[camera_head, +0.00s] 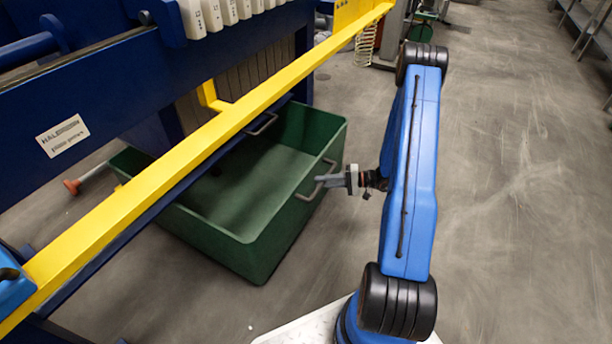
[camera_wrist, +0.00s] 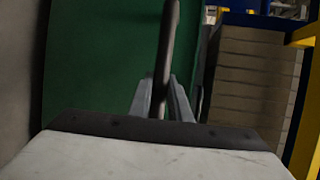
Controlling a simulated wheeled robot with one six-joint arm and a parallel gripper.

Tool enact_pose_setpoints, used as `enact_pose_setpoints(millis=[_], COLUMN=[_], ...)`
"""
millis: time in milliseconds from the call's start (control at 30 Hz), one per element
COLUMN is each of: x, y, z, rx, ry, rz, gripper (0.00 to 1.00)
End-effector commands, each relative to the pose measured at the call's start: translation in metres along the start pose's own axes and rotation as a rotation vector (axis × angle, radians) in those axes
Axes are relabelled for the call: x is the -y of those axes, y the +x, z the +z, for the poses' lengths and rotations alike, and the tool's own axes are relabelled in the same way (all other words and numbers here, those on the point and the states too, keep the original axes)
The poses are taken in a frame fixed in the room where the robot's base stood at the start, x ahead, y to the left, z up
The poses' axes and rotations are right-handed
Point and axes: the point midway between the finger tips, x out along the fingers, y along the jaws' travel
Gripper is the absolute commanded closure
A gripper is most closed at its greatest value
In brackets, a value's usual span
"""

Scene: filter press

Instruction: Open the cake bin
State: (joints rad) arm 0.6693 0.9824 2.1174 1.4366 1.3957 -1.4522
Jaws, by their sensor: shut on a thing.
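The green cake bin (camera_head: 259,247) stands on the floor, partly under the blue press frame and the yellow bar. Its open top and inner floor show in the head view. A grey bar handle (camera_head: 310,192) sits on its right wall; a second handle (camera_head: 264,124) is on the far wall. My gripper (camera_head: 322,179) is at the right-wall handle, shut on it. In the wrist view the two fingers (camera_wrist: 163,108) close around the dark handle bar (camera_wrist: 166,60), with the green bin wall (camera_wrist: 105,70) behind it. The bin's left part is hidden by the bar and frame.
The yellow bar (camera_head: 215,128) runs diagonally above the bin. The blue press frame (camera_head: 105,85) with pale plates fills the left. A red-ended rod (camera_head: 72,186) lies to the left. The grey floor (camera_head: 520,190) right of my arm is clear.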

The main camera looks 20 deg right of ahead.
Motion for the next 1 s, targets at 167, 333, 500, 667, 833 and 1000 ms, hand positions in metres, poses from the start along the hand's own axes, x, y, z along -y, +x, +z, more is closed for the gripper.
enact_pose_setpoints(millis=[167,333,500,667,833,1000], x=[-0.010,-0.020,-0.029,-0.035,-0.041,-0.044], y=[-0.048,-0.091,-0.131,-0.163,-0.187,-0.202], z=[0.018,0.036,0.052,0.066,0.076,0.082], rx=[-0.007,-0.007,-0.007,-0.006,-0.005,-0.003], ry=[0.002,0.001,0.001,0.000,-0.001,-0.001], rz=[0.000,0.001,0.001,0.001,0.001,0.002], gripper=[1.00,1.00,1.00,1.00,1.00,1.00])
